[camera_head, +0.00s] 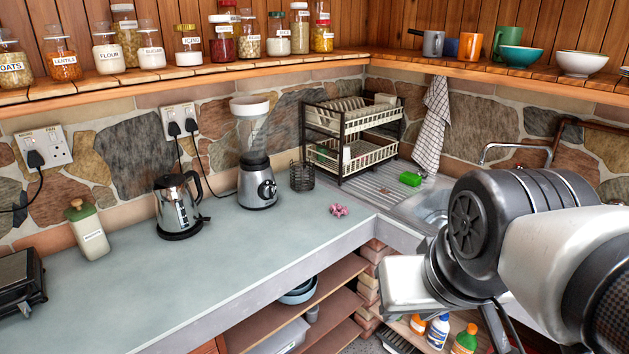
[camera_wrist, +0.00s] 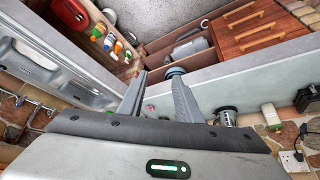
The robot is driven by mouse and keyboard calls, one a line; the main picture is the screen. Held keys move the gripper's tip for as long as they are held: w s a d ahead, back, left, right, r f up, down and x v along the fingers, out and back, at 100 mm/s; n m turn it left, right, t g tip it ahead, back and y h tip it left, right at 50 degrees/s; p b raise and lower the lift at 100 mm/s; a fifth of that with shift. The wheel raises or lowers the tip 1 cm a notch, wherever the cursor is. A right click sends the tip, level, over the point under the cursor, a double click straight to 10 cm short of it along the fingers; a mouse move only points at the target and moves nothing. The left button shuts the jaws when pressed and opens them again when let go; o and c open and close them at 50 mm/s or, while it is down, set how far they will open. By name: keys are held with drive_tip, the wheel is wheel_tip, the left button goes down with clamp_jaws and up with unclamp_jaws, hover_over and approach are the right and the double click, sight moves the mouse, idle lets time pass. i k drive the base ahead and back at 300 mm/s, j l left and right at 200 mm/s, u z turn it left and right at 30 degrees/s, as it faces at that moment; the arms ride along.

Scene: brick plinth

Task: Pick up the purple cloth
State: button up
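The purple cloth (camera_head: 338,210) is a small crumpled pinkish-purple bundle on the grey-green counter (camera_head: 240,270), near its right end by the sink. In the wrist view a small pinkish patch (camera_wrist: 150,107), which looks like the cloth, shows between the fingers, beyond them on the counter. My gripper (camera_wrist: 159,75) is open, with its two grey fingers apart and nothing between them. In the head view my arm fills the lower right, in front of the sink, and the fingers cannot be made out. My gripper is apart from the cloth.
A wire basket (camera_head: 302,176), a blender (camera_head: 257,185) and a kettle (camera_head: 178,208) stand left of the cloth. A dish rack (camera_head: 352,137) is behind it. A green sponge (camera_head: 410,179) lies by the sink (camera_head: 427,207). The counter in front of the cloth is clear.

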sight(338, 210)
drive_tip(key=i+l, duration=0.15)
drive_tip(key=i, duration=0.4)
drive_tip(key=i+l+u, duration=0.1)
drive_tip(key=i, duration=0.5)
